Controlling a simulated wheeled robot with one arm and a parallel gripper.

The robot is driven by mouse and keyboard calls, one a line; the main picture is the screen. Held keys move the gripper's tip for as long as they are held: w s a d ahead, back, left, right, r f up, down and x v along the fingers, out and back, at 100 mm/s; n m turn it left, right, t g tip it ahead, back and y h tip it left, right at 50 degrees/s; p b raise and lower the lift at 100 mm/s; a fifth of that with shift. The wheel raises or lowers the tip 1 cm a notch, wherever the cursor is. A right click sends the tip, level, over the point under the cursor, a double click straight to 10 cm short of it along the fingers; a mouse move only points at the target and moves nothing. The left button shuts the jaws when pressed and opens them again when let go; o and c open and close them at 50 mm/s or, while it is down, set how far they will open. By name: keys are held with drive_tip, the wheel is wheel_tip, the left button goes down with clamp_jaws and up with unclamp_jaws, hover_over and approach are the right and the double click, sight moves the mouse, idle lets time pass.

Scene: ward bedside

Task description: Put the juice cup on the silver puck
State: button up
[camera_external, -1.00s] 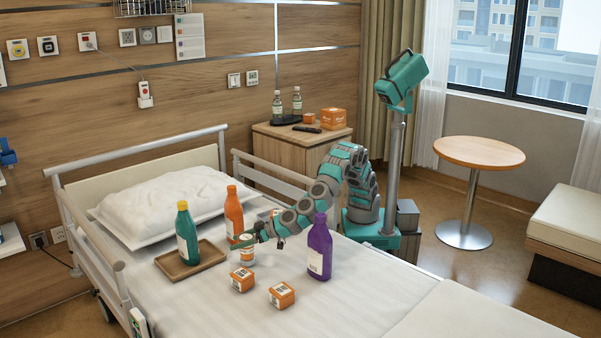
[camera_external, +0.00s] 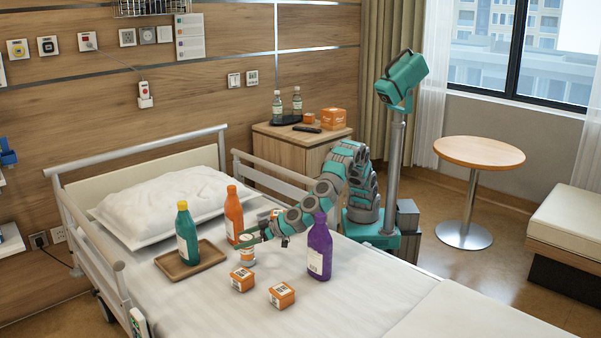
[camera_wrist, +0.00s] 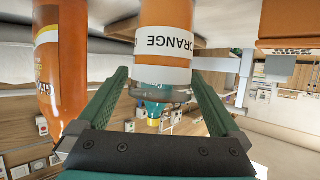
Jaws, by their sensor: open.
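The juice cup (camera_external: 247,257), orange with a white label, stands on the bed just behind an orange box. In the wrist view, which looks upside down, the cup (camera_wrist: 163,50) shows an "ORANGE" label and a grey, clear-looking rim. My gripper (camera_external: 254,240) is at the cup's upper part. In the wrist view the two green fingers of my gripper (camera_wrist: 158,74) are spread, one on each side of the cup. I cannot tell whether they touch it. I cannot make out the silver puck in either view.
An orange bottle (camera_external: 234,213) stands close behind the cup, and a purple bottle (camera_external: 320,252) stands to the right. A teal bottle (camera_external: 187,236) stands on a brown tray (camera_external: 173,270). Orange boxes (camera_external: 242,280) (camera_external: 281,295) lie in front. The bed's front (camera_external: 350,315) is clear.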

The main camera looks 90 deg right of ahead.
drive_tip(key=v, duration=1)
drive_tip(key=shift+r, duration=0.1)
